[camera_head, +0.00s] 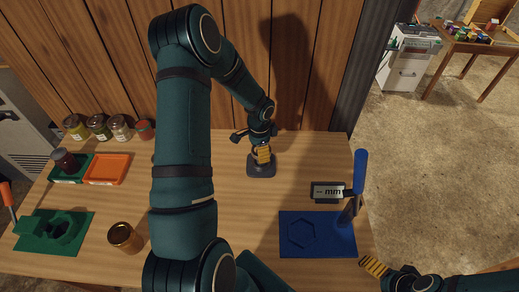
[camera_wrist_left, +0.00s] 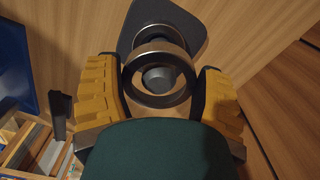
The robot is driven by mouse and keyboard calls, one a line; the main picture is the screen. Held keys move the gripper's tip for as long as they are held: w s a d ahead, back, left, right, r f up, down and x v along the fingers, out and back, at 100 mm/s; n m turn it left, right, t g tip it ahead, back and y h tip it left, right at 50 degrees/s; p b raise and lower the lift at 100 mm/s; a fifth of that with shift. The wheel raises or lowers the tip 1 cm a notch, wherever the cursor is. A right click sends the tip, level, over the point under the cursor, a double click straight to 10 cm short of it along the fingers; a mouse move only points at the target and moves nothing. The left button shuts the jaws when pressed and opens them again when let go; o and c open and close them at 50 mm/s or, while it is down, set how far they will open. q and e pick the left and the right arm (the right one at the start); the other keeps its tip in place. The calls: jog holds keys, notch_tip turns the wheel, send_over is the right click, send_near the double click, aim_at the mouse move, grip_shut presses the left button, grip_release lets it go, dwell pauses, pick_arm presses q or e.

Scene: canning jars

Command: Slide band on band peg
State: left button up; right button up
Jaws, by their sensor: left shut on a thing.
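The band is a dark metal ring (camera_wrist_left: 160,72) between the yellow fingers of my left gripper in the left wrist view, and my left gripper (camera_head: 262,154) is shut on it. The band peg has a dark grey base (camera_head: 262,170) on the table near the wooden wall; the base also shows in the left wrist view (camera_wrist_left: 185,18). The peg's rounded grey tip (camera_wrist_left: 158,79) shows through the ring. I cannot tell whether the band is around the peg or just above it. My right gripper (camera_head: 374,266) is at the lower right, clear of the peg; its opening is unclear.
A blue mat (camera_head: 340,237) with a hexagon outline and a small display (camera_head: 326,192) are at the right. An amber jar (camera_head: 125,238), a green fixture (camera_head: 55,232), an orange tray (camera_head: 107,169) and several jars are at the left. The table around the peg is clear.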

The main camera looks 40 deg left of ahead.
aim_at(368, 282)
pick_arm(q)
jog(key=shift+f+b, duration=2.05)
jog(key=shift+f, duration=0.4)
pick_arm(e)
jog(key=shift+f, duration=2.05)
pick_arm(q)
jog(key=o, duration=0.8)
jog(key=shift+c, duration=0.2)
jog(key=shift+r, duration=0.15)
notch_tip(368, 282, up, 12)
jog(key=shift+f, duration=0.15)
jog(key=shift+d, duration=0.1)
